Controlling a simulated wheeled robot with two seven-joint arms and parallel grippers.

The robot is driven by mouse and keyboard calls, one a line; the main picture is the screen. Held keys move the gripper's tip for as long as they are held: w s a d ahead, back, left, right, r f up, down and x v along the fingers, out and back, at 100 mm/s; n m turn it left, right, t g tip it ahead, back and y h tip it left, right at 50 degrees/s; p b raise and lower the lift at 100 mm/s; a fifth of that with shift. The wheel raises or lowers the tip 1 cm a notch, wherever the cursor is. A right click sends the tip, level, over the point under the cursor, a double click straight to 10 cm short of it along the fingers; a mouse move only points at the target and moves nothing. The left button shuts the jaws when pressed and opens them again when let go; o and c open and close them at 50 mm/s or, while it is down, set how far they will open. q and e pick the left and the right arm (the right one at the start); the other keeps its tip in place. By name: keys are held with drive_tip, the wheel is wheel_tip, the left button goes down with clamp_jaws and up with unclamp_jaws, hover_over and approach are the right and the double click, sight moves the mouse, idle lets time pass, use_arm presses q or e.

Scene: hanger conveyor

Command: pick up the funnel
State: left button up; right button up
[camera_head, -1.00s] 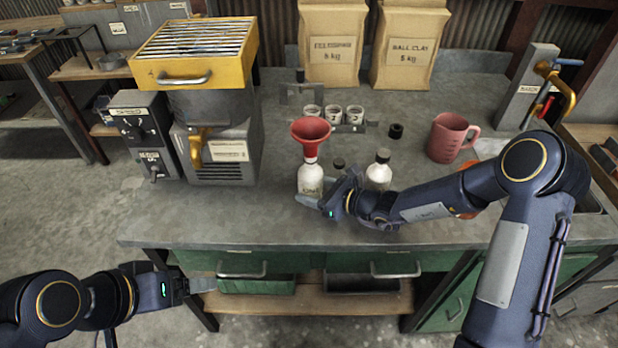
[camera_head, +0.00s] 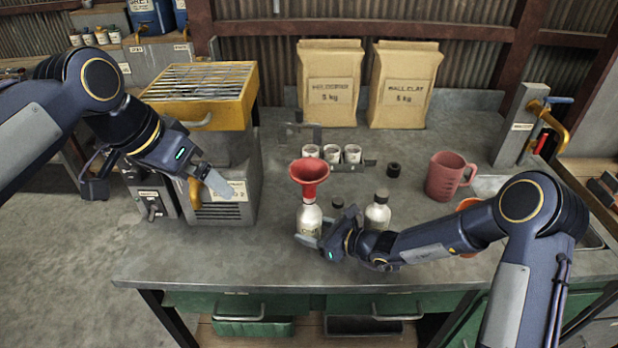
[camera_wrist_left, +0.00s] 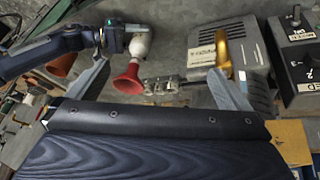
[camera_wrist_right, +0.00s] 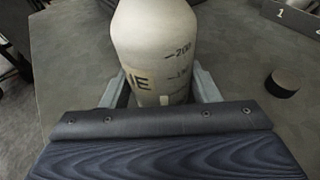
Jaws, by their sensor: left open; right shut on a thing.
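The red funnel (camera_head: 309,176) sits upright in the neck of a white bottle (camera_head: 309,217) on the workbench. My right gripper (camera_head: 313,241) is shut on the lower part of this bottle; the right wrist view shows the bottle (camera_wrist_right: 155,45) between its fingers, with printed measuring marks. My left gripper (camera_head: 208,180) is open and empty, in front of the grey machine and left of the funnel. In the left wrist view the funnel (camera_wrist_left: 128,79) shows between the open fingers, some distance beyond them.
A yellow-topped grey machine (camera_head: 215,105) stands left of the bottle. A second, capped bottle (camera_head: 377,212) stands just right of my right gripper. Small cups (camera_head: 332,153) are behind the funnel, and a pink jug (camera_head: 449,177) is to the right. The front-left bench top is clear.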

use_arm(q)
drive_tip(key=w+d+r+m, duration=0.2)
drive_tip(key=w+d+r, duration=0.1)
drive_tip(key=w+d, duration=0.25)
drive_tip(key=m+g+y, duration=0.3)
drive_tip(key=m+g, duration=0.1)
drive_tip(key=m, duration=0.2)
hover_over(311, 186)
drive_tip(key=w, duration=0.3)
drive_tip(key=f, duration=0.5)
drive_tip(key=shift+a+f, duration=0.25)
drive_tip(key=shift+f, duration=0.05)
drive_tip(key=shift+d+f+y, duration=0.15)
drive_tip(key=shift+f+y, duration=0.15)
drive_tip(key=shift+f, duration=0.25)
wheel_tip(311, 186, down, 12)
drive_tip(key=shift+w+r, duration=0.15)
drive_tip(key=shift+r, duration=0.1)
drive_tip(key=shift+d, duration=0.1)
drive_tip(key=c, duration=0.9)
drive_tip(key=shift+r, duration=0.1)
